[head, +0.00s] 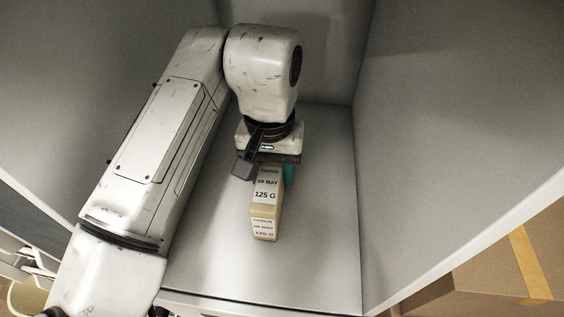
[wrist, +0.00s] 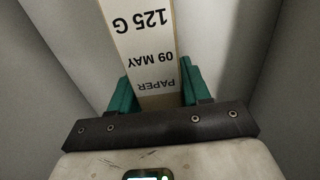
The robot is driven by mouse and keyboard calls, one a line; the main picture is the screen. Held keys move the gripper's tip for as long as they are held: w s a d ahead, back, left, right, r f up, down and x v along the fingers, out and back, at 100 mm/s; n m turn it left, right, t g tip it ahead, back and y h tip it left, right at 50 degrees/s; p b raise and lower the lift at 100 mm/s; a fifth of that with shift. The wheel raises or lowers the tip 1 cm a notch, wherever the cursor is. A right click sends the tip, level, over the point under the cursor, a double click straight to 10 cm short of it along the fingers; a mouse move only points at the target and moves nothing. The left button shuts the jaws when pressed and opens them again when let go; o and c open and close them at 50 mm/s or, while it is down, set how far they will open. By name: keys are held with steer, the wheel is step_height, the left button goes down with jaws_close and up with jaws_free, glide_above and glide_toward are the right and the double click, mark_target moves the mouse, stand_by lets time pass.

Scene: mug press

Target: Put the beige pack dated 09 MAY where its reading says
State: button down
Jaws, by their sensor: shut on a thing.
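The beige pack (head: 262,212) stands out from my gripper inside a grey-walled compartment. Its labels read PAPER, 09 MAY, 125 G. In the wrist view the pack (wrist: 150,48) lies between the two green fingers, its label upside down. My gripper (head: 272,172) is shut on the pack near its PAPER end; it also shows in the wrist view (wrist: 160,92). The pack is over the compartment floor (head: 320,230); I cannot tell whether it touches the floor. My wrist hides part of the gripper in the head view.
Grey walls close in at the back, left and right; the right wall (head: 440,150) is near the pack. The compartment's front edge (head: 270,303) is at the bottom. A taped cardboard box (head: 500,270) is outside at lower right. Bare floor lies right of the pack.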

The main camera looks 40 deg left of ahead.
steer(key=shift+f, duration=0.15)
steer(key=shift+s, duration=0.15)
steer(key=c, duration=0.5)
jaws_free()
step_height(320, 180, up, 8)
steer(key=shift+f+b, duration=0.15)
steer(key=shift+b, duration=0.65)
